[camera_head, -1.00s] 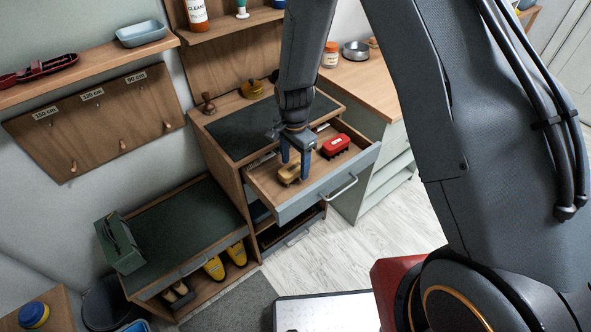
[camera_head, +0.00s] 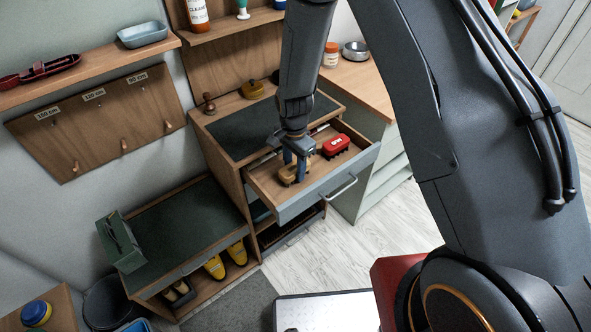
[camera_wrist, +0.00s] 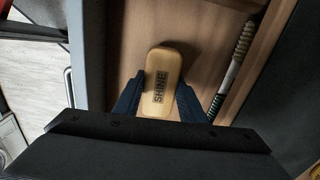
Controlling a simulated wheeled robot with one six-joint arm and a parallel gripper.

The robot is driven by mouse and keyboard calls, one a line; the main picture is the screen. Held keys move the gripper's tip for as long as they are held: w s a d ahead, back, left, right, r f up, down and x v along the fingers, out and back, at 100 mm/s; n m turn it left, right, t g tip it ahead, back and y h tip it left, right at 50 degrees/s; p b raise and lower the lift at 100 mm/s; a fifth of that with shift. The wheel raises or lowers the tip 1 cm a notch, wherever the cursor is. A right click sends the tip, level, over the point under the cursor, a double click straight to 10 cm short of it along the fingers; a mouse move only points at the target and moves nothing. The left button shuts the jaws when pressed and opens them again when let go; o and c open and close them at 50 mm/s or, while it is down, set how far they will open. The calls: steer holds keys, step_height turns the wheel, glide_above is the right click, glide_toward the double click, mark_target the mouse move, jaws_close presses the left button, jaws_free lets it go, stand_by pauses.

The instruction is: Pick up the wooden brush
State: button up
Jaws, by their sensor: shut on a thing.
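A thin rod-like tool (camera_wrist: 238,55) lies along the drawer's side in the wrist view. The drawer front with its handle (camera_head: 341,188) stands out over free floor.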

mark_target(295, 167)
steer(key=shift+r, duration=0.1)
step_height(295, 167, up, 10)
steer(key=shift+f+b, duration=0.25)
steer(key=shift+b, duration=0.95)
steer(key=shift+r, duration=0.15)
steer(key=shift+o, duration=1.2)
steer(key=shift+c, duration=0.5)
